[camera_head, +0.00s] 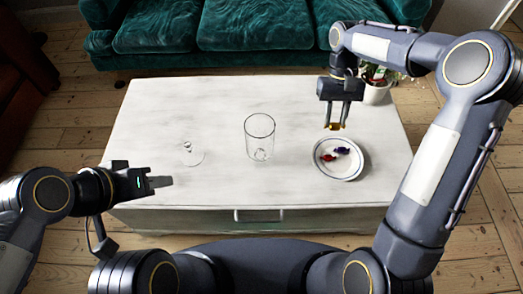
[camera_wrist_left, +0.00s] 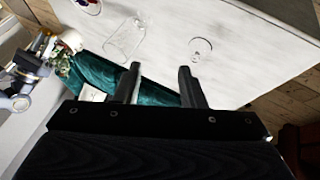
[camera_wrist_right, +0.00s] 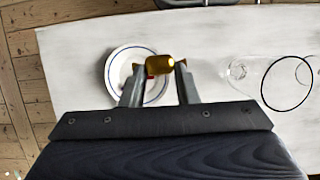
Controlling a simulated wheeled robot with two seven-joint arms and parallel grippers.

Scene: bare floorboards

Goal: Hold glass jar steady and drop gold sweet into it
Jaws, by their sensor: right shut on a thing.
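The glass jar (camera_head: 260,138) stands open and upright near the middle of the white table; its dark rim shows in the right wrist view (camera_wrist_right: 287,84). My right gripper (camera_head: 335,124) is shut on the gold sweet (camera_wrist_right: 160,64), held above the white plate, to the right of the jar. My left gripper (camera_head: 160,182) is open and empty at the table's left front, apart from the jar. In the left wrist view its two fingers (camera_wrist_left: 160,84) stand apart, with the jar (camera_wrist_left: 125,40) beyond them.
The plate (camera_head: 340,174) with a blue rim holds a red sweet (camera_head: 328,158) and a purple sweet (camera_head: 342,150). A clear glass lid (camera_head: 190,153) with a knob lies left of the jar. A potted plant (camera_head: 376,92) stands at the back right. A green sofa (camera_head: 250,27) is behind the table.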

